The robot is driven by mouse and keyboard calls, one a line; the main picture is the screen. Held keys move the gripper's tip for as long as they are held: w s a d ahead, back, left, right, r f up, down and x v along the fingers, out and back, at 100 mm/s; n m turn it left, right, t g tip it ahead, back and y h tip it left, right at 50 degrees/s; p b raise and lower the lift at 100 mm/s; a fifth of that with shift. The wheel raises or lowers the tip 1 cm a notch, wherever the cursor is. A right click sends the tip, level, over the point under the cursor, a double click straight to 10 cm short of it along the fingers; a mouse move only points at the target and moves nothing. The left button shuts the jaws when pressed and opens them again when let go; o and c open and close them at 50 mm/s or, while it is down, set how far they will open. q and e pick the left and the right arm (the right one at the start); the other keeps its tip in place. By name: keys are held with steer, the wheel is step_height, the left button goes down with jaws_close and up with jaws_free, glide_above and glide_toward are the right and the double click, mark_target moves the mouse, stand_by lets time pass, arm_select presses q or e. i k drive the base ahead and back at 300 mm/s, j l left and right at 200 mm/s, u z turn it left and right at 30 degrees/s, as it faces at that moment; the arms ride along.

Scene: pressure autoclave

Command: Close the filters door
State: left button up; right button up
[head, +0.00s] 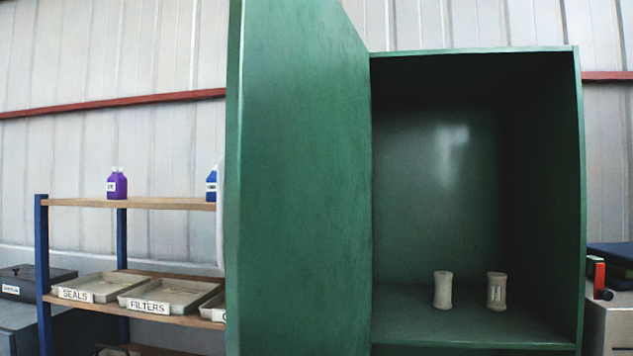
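A green cabinet (577,200) stands in front of me with its green door (300,190) swung wide open on the left side, toward me. Two pale spool-shaped pieces, a left one (443,290) and a right one (496,291), stand upright on the cabinet floor, apart from each other. No label shows on the cabinet or door. A white bit at the door's left edge (220,215) is too small to identify. Neither of my grippers is in view.
Left of the door, a blue-posted shelf (150,203) holds a purple bottle (117,184), a blue bottle (211,185) and trays labelled SEALS (95,284) and FILTERS (165,293). A red object (597,275) sits right of the cabinet. The door hides part of the shelf.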

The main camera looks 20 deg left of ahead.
mark_target(294, 193)
steer(key=j+z, duration=0.25)
steer(key=j, duration=0.5)
steer(key=i+j+z, duration=0.1)
steer(key=j, duration=0.35)
steer(key=i+j+z, duration=0.1)
steer(key=j, duration=0.75)
steer(key=i+z, duration=0.05)
steer(key=i, duration=0.05)
